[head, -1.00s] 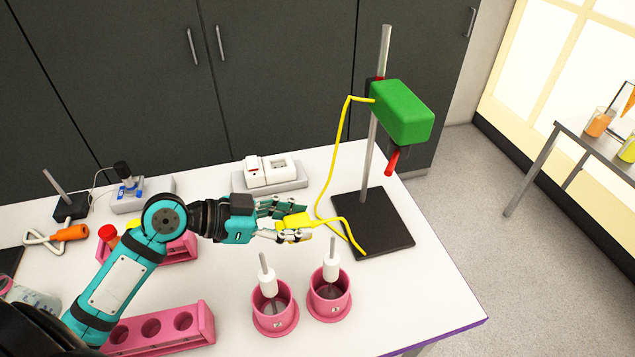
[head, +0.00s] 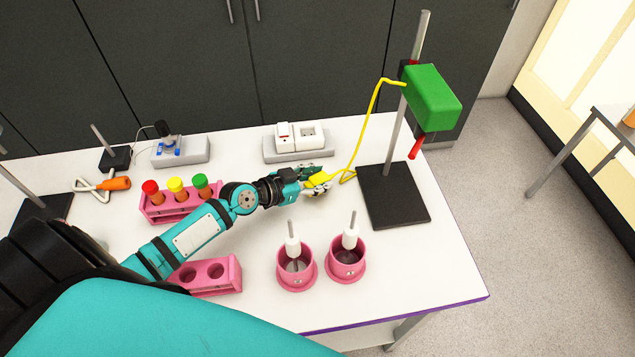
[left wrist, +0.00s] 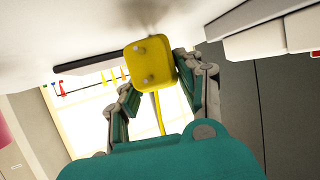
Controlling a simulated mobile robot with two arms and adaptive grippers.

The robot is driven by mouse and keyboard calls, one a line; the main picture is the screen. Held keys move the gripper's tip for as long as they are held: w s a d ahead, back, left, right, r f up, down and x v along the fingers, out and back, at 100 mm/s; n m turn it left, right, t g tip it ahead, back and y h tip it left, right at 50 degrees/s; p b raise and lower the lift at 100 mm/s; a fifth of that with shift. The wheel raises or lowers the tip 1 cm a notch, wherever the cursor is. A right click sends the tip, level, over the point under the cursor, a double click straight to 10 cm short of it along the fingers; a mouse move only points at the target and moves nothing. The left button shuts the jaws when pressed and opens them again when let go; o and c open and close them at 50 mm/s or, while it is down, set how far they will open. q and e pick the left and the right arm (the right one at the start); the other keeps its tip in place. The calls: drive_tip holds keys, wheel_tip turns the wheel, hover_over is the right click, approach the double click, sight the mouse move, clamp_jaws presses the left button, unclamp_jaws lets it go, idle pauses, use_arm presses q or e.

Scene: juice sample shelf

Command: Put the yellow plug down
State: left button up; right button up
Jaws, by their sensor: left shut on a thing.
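The yellow plug (head: 319,180) is held between the fingers of my left gripper (head: 316,180), low over the white table (head: 380,285). Its yellow cord runs up to the green box (head: 432,97) on the stand. In the left wrist view the plug (left wrist: 150,62) shows its pale pins, with the fingers of the left gripper (left wrist: 153,90) around its body. A soft shadow lies on the table close to it. I cannot tell whether the plug touches the table. My right gripper is not in view.
The white socket block (head: 298,157) stands behind the gripper. The stand's black base (head: 393,195) is to the right. Two pink pots (head: 296,275) (head: 346,265) stand in front. A pink rack (head: 150,215) with capped tubes is left. Table between these is clear.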

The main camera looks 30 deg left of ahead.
use_arm(q)
drive_tip(key=shift+f, duration=0.8)
drive_tip(key=shift+f+b, duration=0.35)
drive_tip(key=shift+b, duration=0.2)
drive_tip(key=o, duration=1.2)
drive_tip(key=shift+c, duration=0.2)
drive_tip(key=shift+r, duration=0.15)
